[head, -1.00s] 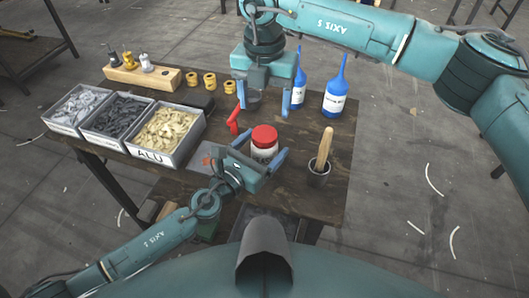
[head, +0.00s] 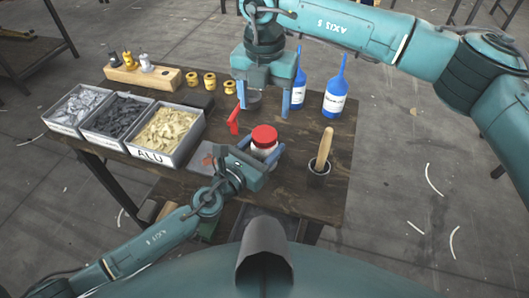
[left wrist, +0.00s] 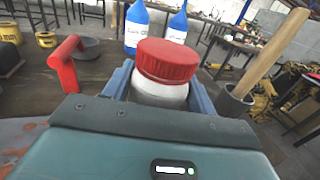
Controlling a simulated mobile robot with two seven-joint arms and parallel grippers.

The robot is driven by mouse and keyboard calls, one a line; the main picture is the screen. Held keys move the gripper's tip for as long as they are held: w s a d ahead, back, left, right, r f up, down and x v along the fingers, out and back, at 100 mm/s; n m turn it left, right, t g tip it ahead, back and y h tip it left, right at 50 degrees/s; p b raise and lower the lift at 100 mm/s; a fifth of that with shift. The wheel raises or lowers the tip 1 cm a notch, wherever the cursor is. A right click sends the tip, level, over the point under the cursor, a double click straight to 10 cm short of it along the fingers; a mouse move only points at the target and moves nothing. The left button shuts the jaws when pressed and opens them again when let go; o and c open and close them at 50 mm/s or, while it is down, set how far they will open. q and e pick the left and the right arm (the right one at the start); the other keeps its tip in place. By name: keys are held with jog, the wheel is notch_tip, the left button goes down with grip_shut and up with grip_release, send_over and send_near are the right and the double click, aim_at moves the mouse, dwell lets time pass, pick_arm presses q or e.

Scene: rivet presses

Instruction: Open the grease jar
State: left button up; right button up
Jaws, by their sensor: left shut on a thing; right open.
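The grease jar (head: 263,150) is a white jar with a red lid (head: 264,135), upright on the table, the lid on it. It also shows in the left wrist view (left wrist: 160,96), with its red lid (left wrist: 167,61) above the fingers. My left gripper (head: 264,156) is shut around the jar's white body, one blue finger on each side, below the lid. The lower part of the jar is hidden by the gripper. My right gripper (head: 265,108) is open and empty, pointing down behind the jar, with its fingers spread apart.
A red-handled tool (head: 233,121) stands left of the jar. Two blue bottles (head: 334,92) are behind it. A dark cup with a wooden handle (head: 319,167) stands to the right. Three bins (head: 150,153) of small parts and several yellow bushings (head: 210,81) are at left.

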aim_at(264, 133)
pick_arm(q)
jog(key=c, duration=0.4)
jog(key=shift+c, duration=1)
pick_arm(e)
jog(key=shift+m, duration=0.4)
pick_arm(q)
grip_shut()
pick_arm(e)
jog(key=m, duration=0.3)
jog(key=shift+f+m, duration=0.2)
jog(key=shift+m, duration=0.1)
notch_tip(264, 133, down, 8)
jog(key=shift+r, duration=0.2)
